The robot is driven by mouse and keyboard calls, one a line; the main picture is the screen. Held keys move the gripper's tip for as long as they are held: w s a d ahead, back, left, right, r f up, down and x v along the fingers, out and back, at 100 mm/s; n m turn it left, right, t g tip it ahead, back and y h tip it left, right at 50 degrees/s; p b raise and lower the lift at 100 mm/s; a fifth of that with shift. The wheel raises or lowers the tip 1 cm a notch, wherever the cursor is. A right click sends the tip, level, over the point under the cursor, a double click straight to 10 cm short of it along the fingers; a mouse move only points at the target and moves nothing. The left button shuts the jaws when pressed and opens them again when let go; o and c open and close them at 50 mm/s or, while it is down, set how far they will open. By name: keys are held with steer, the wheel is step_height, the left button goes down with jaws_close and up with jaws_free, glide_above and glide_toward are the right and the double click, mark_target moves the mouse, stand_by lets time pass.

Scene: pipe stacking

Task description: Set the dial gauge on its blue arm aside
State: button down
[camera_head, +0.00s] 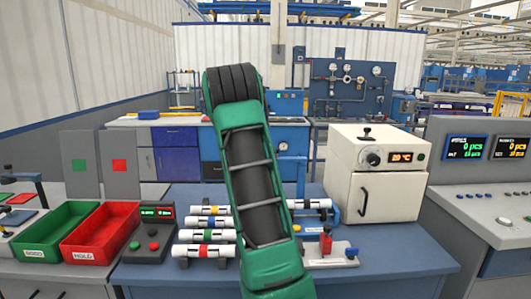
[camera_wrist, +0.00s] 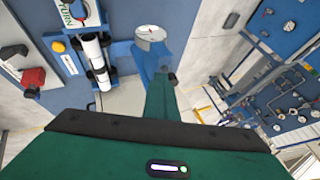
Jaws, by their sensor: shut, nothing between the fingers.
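The dial gauge (camera_wrist: 150,33) shows its round white face in the wrist view, at the top of a blue arm (camera_wrist: 148,60). In the head view the gauge (camera_head: 283,147) and its blue arm (camera_head: 301,170) stand at the back of the blue table, right of my green arm. In the wrist view, my gripper (camera_wrist: 160,124) is shut and empty, its green body and black edge across the bottom. The blue-green length between gripper and gauge is partly hidden by that edge; I cannot tell whether they touch. A white pipe (camera_wrist: 94,52) lies in a cradle beside the gauge.
White banded pipes (camera_head: 205,235) lie on racks left of my arm. Red (camera_head: 100,238) and green (camera_head: 48,238) bins stand further left. A cream oven (camera_head: 395,200) stands to the right.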

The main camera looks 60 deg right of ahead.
steer(key=shift+d+r, duration=0.1)
steer(key=shift+d, duration=0.05)
stand_by(0.3)
steer(key=a+r, duration=0.7)
steer(key=a, duration=0.2)
steer(key=shift+w+a+r, duration=0.35)
steer(key=shift+w+a, duration=0.05)
steer(key=shift+w, duration=0.05)
